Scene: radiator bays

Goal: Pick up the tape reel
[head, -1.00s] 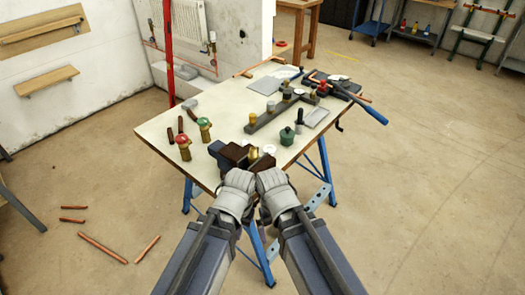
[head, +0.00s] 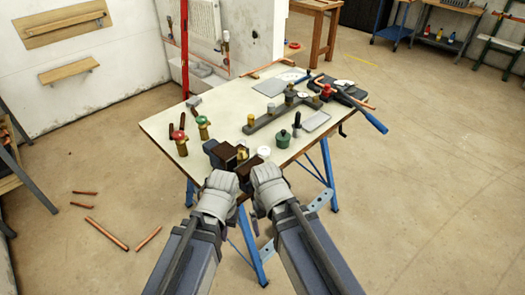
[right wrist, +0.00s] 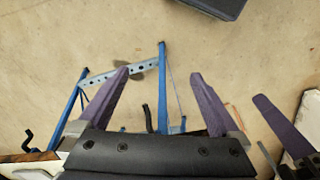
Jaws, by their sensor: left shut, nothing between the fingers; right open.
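A small white round piece, which looks like the tape reel (head: 263,153), sits at the near edge of the table beside a brass fitting (head: 242,153). My right gripper (head: 265,175) is just in front of and below it in the head view, apart from it as far as I can tell. In the right wrist view the right gripper (right wrist: 159,75) is open and empty, its purple fingers spread over floor and table legs. My left gripper (head: 221,181) is shut and empty, left of the right one. Its fingertips are hidden in the head view; a purple finger shows in the right wrist view.
The pale worktable (head: 235,105) holds a dark block (head: 222,154), red- and green-topped valves (head: 180,142), a green pot (head: 283,139) and a grey bar manifold (head: 275,116). Blue legs (head: 252,250) stand below. Copper pipes (head: 106,234) lie on the floor at left.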

